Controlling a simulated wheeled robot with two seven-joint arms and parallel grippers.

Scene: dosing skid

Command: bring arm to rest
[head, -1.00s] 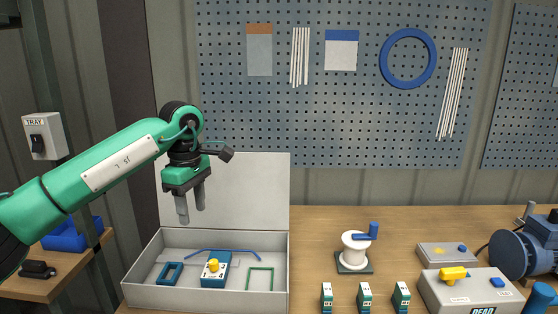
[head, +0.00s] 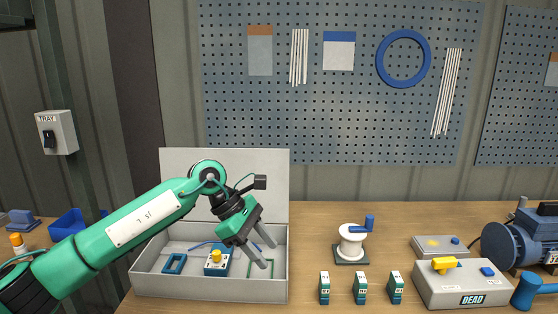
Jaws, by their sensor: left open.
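My left gripper (head: 268,255) is open and empty, tilted down to the right over the right part of an open grey box (head: 210,287). In the box are a blue frame (head: 174,263), a blue-and-white block with a yellow knob (head: 216,257), a green frame (head: 261,268) partly hidden by the fingers, and a blue curved piece (head: 200,244) partly hidden by my arm. I cannot tell whether the fingertips touch anything in the box. My right gripper is not in view.
On the bench right of the box stand a white spool with a blue crank (head: 352,243), several small green blocks (head: 360,289), a grey box with a yellow switch marked DEAD (head: 462,284) and a blue motor (head: 512,243). A wall switch marked TRAY (head: 57,132) is at left.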

